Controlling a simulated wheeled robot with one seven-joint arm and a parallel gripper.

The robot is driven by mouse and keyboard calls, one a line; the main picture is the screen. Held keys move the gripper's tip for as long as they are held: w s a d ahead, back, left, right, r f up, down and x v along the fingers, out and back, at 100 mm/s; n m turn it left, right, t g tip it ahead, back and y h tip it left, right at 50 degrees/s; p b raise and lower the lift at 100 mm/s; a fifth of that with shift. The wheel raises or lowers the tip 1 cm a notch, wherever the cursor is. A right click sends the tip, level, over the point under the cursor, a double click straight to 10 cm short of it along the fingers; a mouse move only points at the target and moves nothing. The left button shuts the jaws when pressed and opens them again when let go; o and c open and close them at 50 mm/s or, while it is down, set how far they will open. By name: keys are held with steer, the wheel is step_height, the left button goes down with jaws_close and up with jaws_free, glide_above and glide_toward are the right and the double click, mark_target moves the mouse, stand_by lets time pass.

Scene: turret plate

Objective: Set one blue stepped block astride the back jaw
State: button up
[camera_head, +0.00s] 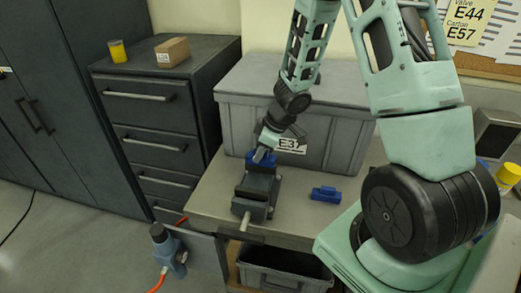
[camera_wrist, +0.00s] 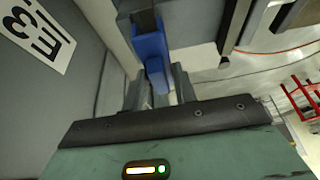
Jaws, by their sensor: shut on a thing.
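A dark grey vise (camera_head: 257,190) stands on the bench, its handle toward the front edge. My gripper (camera_head: 264,152) is at the vise's back end, pointing down, shut on a blue stepped block (camera_head: 261,160). The held block is at the back jaw; I cannot tell whether it rests on the jaw or is just above it. In the wrist view the block (camera_wrist: 150,52) sits between the fingers of my gripper (camera_wrist: 158,85), and a dark part meets its far end. A second blue stepped block (camera_head: 326,194) lies on the bench to the right of the vise.
A large grey lidded bin (camera_head: 340,135) labelled E37 stands close behind the vise. A dark drawer cabinet (camera_head: 150,115) with a yellow can (camera_head: 118,51) and a small carton (camera_head: 173,52) is at left. A grey open crate (camera_head: 285,270) sits below the bench.

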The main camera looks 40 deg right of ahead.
steer(key=shift+f, duration=0.3)
steer(key=shift+f+b, duration=0.35)
steer(key=shift+b, duration=0.1)
steer(key=shift+f, duration=0.8)
stand_by(1.2)
steer(key=o, duration=1)
steer(key=shift+o, duration=0.2)
steer(key=p+v, duration=0.7)
steer(key=v, duration=1)
steer(key=shift+s+r+p, duration=0.2)
steer(key=shift+r+p, duration=0.05)
steer(key=shift+p, duration=0.15)
steer(key=shift+w, duration=0.1)
